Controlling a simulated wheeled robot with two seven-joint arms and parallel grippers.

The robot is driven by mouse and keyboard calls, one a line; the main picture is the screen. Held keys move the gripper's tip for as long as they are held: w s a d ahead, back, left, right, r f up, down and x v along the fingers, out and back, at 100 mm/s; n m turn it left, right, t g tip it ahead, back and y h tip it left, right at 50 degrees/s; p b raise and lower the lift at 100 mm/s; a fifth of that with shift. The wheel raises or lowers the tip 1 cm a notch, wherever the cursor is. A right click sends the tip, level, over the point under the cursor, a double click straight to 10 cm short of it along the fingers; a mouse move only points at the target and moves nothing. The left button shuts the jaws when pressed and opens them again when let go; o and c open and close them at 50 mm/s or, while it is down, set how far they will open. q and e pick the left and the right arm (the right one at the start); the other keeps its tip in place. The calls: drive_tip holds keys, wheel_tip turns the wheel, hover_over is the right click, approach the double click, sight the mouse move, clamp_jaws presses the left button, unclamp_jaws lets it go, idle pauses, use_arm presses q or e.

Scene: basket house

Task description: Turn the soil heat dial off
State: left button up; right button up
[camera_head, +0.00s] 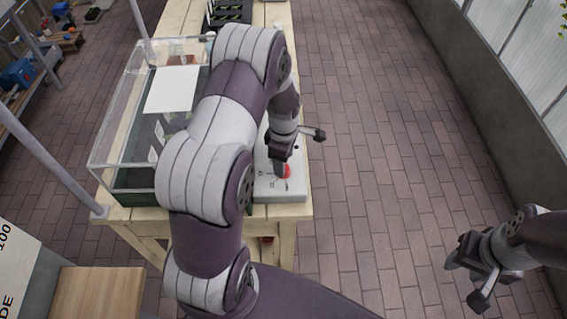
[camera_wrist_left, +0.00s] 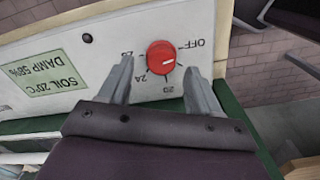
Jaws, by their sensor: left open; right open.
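The soil heat dial is a round red knob (camera_wrist_left: 161,54) with a white mark, on a pale control panel (camera_wrist_left: 205,18). Printed around it are OFF and several numbers. The white mark points right and slightly down in the left wrist view, near but not clearly at OFF. In the head view the dial (camera_head: 286,172) shows partly beside my left gripper (camera_head: 280,163). The left fingers (camera_wrist_left: 159,66) are open, one on each side of the dial; contact cannot be told. My right gripper (camera_head: 465,281) is open and empty, at the lower right over the floor.
A clear-walled planter box (camera_head: 130,115) stands left of the panel on a wooden table (camera_head: 135,216). A soil readout (camera_wrist_left: 45,75) is on the panel. My left arm hides part of the table. The brick floor (camera_head: 400,150) to the right is clear.

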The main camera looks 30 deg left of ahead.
use_arm(q)
wheel_tip(320, 180, up, 10)
drive_tip(key=shift+b, duration=0.45)
drive_tip(key=shift+s+r, duration=0.1)
